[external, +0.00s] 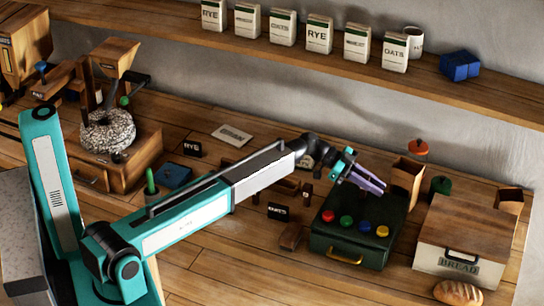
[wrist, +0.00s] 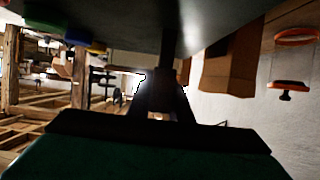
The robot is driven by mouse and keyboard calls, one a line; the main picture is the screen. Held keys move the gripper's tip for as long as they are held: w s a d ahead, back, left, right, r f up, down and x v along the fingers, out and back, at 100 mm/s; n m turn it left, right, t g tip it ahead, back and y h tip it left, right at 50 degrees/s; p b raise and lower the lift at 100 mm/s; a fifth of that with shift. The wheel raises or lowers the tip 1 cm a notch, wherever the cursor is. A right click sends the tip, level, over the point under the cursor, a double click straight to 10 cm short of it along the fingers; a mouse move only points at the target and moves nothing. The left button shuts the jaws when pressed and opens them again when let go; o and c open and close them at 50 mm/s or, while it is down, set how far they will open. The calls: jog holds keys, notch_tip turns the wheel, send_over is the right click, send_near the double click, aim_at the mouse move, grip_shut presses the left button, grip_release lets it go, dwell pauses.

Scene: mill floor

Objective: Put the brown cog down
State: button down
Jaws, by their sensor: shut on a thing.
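My gripper (external: 372,184) has purple fingers and is shut, above the back right part of the dark green box (external: 340,262). In the wrist view my gripper (wrist: 163,88) shows as a dark shape against bright light. The brown cog cannot be made out clearly; what is between the fingers is dark and mostly hidden. I cannot tell whether it touches anything below.
The green box carries red, green, blue and yellow knobs on top. An open brown box (external: 406,186) stands close to the right of my gripper, with an orange knobbed piece (external: 418,148) behind. A bread box (external: 462,242) and loaf (external: 458,293) are further right.

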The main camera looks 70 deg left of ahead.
jog(key=c, duration=1.6)
grip_release()
jog(key=shift+r+p, duration=0.15)
jog(key=shift+p, duration=0.15)
jog(key=b+v, duration=0.4)
jog(key=v, duration=0.8)
